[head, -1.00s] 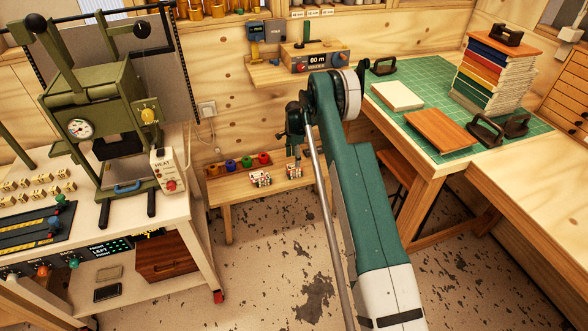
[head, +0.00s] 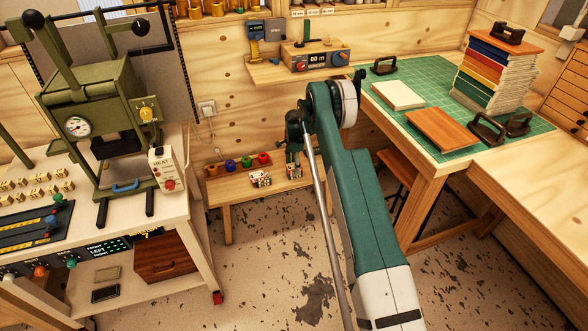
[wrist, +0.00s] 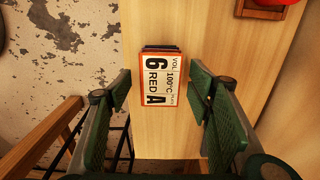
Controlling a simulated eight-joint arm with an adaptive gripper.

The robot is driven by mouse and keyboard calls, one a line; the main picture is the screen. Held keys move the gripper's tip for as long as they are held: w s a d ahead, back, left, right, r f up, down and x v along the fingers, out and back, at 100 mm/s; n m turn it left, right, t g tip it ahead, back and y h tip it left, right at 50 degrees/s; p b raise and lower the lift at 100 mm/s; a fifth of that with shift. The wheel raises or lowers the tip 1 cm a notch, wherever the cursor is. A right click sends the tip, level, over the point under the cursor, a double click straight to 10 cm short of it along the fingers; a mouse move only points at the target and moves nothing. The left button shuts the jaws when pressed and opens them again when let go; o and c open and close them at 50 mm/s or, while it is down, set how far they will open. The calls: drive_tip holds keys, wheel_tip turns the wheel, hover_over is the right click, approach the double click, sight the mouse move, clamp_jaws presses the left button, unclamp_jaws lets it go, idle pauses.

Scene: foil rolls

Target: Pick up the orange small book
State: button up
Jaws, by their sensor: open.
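In the wrist view, a small flat block (wrist: 160,75) with an orange-red border and a white label reading "VOL 6 RED A 100°C" lies on the wooden bench. Dark edges show along its far side. It is the only orange book-like thing between my fingers. My gripper (wrist: 163,92) is open, one green-padded finger to each side of it, with gaps. In the head view my gripper (head: 293,150) hangs over the low bench. Small red-and-white items (head: 261,180) sit there; their labels are too small to read.
The low bench (head: 225,205) carries a rack of coloured rolls (head: 247,162) at its back. A cart with a green press (head: 90,95) stands left. A table with a green mat (head: 425,88), a book stack (head: 490,80) and boards stands right. The floor between is clear.

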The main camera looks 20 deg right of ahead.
drive_tip(key=c, duration=1)
wheel_tip(320, 180, up, 10)
drive_tip(key=p, duration=0.2)
idle(0.6)
